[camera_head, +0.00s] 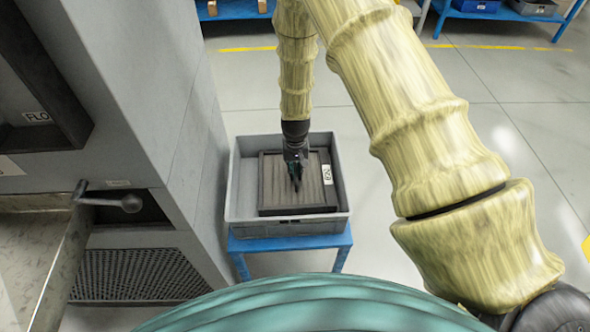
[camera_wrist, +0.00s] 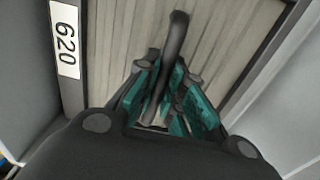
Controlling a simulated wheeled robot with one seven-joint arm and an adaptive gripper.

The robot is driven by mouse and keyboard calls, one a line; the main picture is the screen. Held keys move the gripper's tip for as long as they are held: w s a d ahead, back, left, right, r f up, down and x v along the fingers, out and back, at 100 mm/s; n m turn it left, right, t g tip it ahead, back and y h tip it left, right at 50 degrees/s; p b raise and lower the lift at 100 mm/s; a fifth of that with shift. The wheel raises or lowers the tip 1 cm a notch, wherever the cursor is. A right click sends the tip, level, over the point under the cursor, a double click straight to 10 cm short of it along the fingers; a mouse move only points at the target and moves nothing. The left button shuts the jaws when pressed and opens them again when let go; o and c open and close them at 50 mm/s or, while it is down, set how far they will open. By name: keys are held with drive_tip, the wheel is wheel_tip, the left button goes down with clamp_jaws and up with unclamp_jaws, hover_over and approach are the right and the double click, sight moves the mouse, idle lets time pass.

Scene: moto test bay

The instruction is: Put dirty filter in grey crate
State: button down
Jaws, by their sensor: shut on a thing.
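The dirty filter (camera_head: 273,185), a dark-framed panel with brownish-grey pleats and a white label, lies inside the grey crate (camera_head: 236,190). In the wrist view the filter (camera_wrist: 110,40) fills most of the picture, with the label "620" on its frame and a dark loop handle (camera_wrist: 178,35). My gripper (camera_head: 295,175) reaches down from above over the middle of the filter. In the wrist view its teal fingers (camera_wrist: 165,105) are closed around the handle. The crate floor under the filter is mostly hidden, so I cannot tell if the filter rests fully on it.
The crate stands on a blue stand (camera_head: 290,243). A tall grey cabinet (camera_head: 150,90) is close on the left, with an opening and a handle (camera_head: 130,204). Blue shelving (camera_head: 500,12) stands at the back. The floor to the right is clear.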

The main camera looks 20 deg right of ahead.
idle(0.3)
drive_tip(key=c, duration=1.5)
unclamp_jaws()
drive_tip(key=shift+f, duration=0.1)
wheel_tip(320, 180, up, 12)
drive_tip(key=shift+b, duration=0.4)
